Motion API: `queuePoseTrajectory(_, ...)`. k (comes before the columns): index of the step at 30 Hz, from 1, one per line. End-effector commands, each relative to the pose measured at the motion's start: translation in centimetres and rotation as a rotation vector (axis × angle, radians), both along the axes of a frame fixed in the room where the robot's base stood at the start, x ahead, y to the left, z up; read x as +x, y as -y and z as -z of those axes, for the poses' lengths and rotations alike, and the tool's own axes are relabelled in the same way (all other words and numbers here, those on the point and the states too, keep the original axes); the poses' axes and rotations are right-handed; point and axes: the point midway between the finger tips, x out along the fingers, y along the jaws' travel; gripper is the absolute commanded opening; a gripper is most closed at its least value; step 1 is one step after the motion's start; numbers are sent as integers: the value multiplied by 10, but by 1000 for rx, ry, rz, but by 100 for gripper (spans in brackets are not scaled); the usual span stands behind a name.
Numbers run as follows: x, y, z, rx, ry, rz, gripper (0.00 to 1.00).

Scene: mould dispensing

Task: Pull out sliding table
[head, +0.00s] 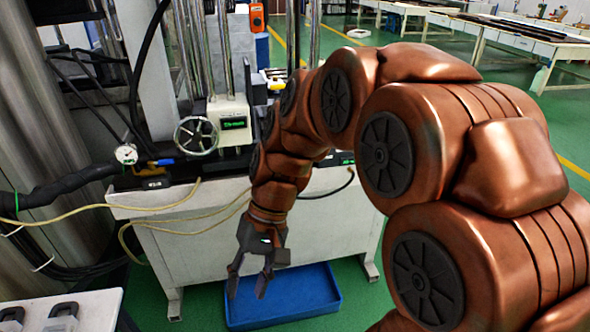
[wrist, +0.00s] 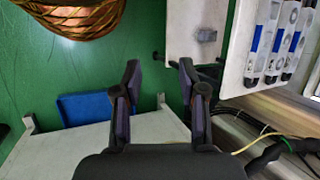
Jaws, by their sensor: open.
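My gripper (head: 247,290) hangs pointing down in front of the white machine bench, with its two fingers apart and nothing between them. In the wrist view the open fingers (wrist: 158,80) reach over green floor. A white panel (wrist: 182,48) with a small grey block lies past the right fingertip, apart from it as far as I can tell; it may be the sliding table, but I cannot be sure. The white bench (head: 215,240) carries the machine with a handwheel and shows below the fingers in the wrist view (wrist: 45,150).
A blue tray (head: 300,300) lies on the floor below my gripper. Another white table (head: 105,303) with black-handled items stands at lower left. A white surface with blue-and-white items (wrist: 250,80) is at upper right in the wrist view. Yellow hoses (head: 160,203) hang across the bench.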

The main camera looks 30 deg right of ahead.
Motion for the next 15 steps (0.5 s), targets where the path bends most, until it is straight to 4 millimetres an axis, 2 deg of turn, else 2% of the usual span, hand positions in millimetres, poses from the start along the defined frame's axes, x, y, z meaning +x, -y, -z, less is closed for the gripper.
queuePoseTrajectory(7,69,9,3,196,8,130,41)
queuePoseTrajectory(11,105,23,3,294,26,198,41)
queuePoseTrajectory(15,143,45,3,401,58,273,41)
